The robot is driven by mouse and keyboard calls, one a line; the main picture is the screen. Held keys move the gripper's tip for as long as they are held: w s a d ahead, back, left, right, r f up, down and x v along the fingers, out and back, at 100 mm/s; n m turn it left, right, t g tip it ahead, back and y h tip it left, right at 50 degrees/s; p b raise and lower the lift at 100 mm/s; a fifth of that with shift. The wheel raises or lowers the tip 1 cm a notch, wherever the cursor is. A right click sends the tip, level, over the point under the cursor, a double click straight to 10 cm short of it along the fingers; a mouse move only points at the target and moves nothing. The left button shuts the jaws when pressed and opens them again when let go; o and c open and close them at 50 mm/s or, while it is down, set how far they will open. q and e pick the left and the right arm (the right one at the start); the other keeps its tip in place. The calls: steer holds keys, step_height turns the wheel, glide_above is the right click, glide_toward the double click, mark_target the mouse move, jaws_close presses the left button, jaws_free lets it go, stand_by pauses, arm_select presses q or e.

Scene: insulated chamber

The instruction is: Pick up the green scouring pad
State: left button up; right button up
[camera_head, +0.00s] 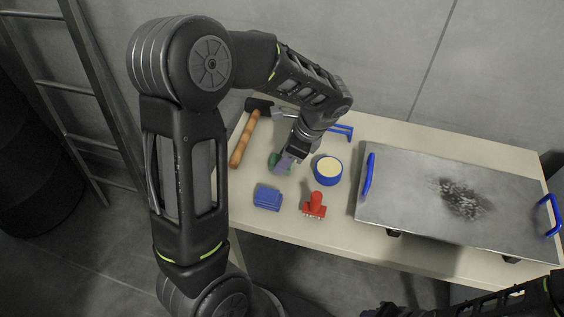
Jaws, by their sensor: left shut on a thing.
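The green scouring pad (273,160) is on the cream table, mostly hidden behind the fingers of my left gripper (284,164). Only a small green edge shows at the left of the fingers. My left gripper points down from the arm and is shut on the pad. I cannot tell whether the pad still touches the table. My right gripper is not clearly in view; only part of my right arm shows at the lower right.
A blue-rimmed round tin (328,170) stands right of the left gripper. A blue block (267,198) and a red object (314,205) lie in front. A wooden-handled hammer (244,139) lies left. A metal plate (415,195) with blue handles fills the right side.

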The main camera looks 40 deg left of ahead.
arm_select(q)
steer(key=shift+r, duration=0.1)
step_height(320, 180, up, 10)
steer(key=shift+b, duration=0.35)
stand_by(0.5)
